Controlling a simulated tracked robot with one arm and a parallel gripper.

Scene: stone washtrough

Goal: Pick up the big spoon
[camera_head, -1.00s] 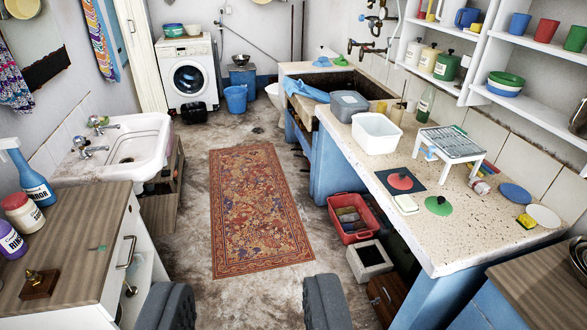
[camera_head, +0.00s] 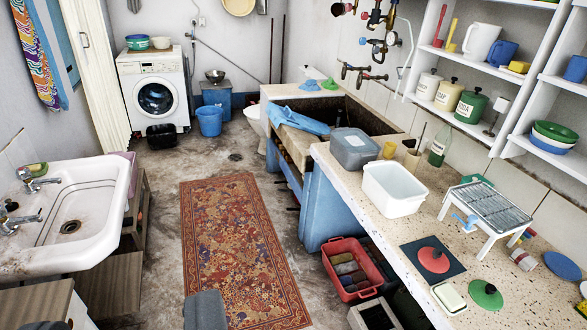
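I cannot make out a big spoon with certainty. A red long-handled item (camera_head: 438,26) and a yellow one (camera_head: 452,33) stand on the upper wall shelf. One dark grey finger of my gripper (camera_head: 205,310) shows at the bottom edge, over the floor near the rug's lower end. It touches nothing that I can see. The other finger is not visible, so the opening between them cannot be judged.
The stone counter (camera_head: 340,178) at right carries a white tub (camera_head: 393,190) and a metal rack (camera_head: 487,208). A red crate (camera_head: 355,270) stands below it. The sink (camera_head: 75,215) is at left. The patterned rug (camera_head: 238,250) lies clear between them.

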